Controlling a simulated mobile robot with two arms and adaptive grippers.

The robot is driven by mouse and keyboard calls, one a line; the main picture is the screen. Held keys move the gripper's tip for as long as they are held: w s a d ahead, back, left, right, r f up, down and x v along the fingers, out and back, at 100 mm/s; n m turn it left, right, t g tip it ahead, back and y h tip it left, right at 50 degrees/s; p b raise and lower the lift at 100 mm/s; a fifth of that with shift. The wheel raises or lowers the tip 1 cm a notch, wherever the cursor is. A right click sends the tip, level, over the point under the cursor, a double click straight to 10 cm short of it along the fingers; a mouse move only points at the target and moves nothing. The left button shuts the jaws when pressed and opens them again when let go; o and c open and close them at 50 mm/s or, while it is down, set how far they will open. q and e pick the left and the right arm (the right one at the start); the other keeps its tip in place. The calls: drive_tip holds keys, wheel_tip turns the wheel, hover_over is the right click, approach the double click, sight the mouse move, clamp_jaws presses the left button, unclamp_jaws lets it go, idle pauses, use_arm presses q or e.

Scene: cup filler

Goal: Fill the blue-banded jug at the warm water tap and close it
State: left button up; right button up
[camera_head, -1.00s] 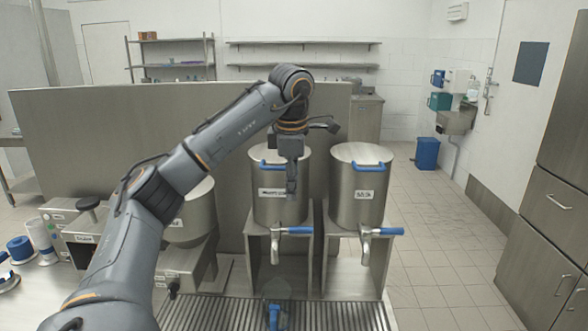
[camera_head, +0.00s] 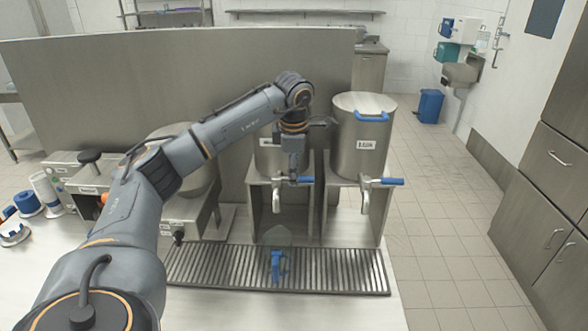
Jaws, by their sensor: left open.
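A see-through jug (camera_head: 278,237) with a blue handle (camera_head: 278,266) stands on the drip tray under the left tap (camera_head: 276,200). Its fill level and lid are too unclear to tell. The left tap's blue lever (camera_head: 300,180) points right. My left gripper (camera_head: 294,172) is open, points down, and is at or just above this lever; contact cannot be told. My arm hides much of the left steel urn (camera_head: 268,160) and its label. My right gripper is not in view.
The slatted drip tray (camera_head: 340,278) spans the counter front. A second urn (camera_head: 362,120) with a blue-levered tap (camera_head: 378,182) stands to the right. A grey panel (camera_head: 100,85) is behind. A machine (camera_head: 185,215) and blue-and-white items (camera_head: 28,203) are at left.

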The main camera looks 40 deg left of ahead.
use_arm(q)
drive_tip(key=shift+w+a+f, duration=0.1)
drive_tip(key=shift+w+f, duration=0.05)
drive_tip(key=shift+f, duration=0.4)
clamp_jaws()
drive_tip(key=shift+s+d+m+h, duration=0.2)
drive_tip(key=shift+s+m, duration=0.15)
drive_tip(key=shift+m, duration=0.5)
drive_tip(key=shift+s+d+m+h, duration=0.15)
drive_tip(key=shift+s+m, duration=0.15)
drive_tip(key=shift+m, duration=0.55)
drive_tip(key=shift+s+d+m+t+h, duration=0.15)
drive_tip(key=shift+s+m, duration=0.2)
drive_tip(key=shift+m, duration=0.55)
drive_tip(key=shift+s+a+m+t+h, duration=0.15)
drive_tip(key=shift+s+m, duration=0.2)
drive_tip(key=shift+m, duration=0.55)
drive_tip(key=shift+d, duration=0.1)
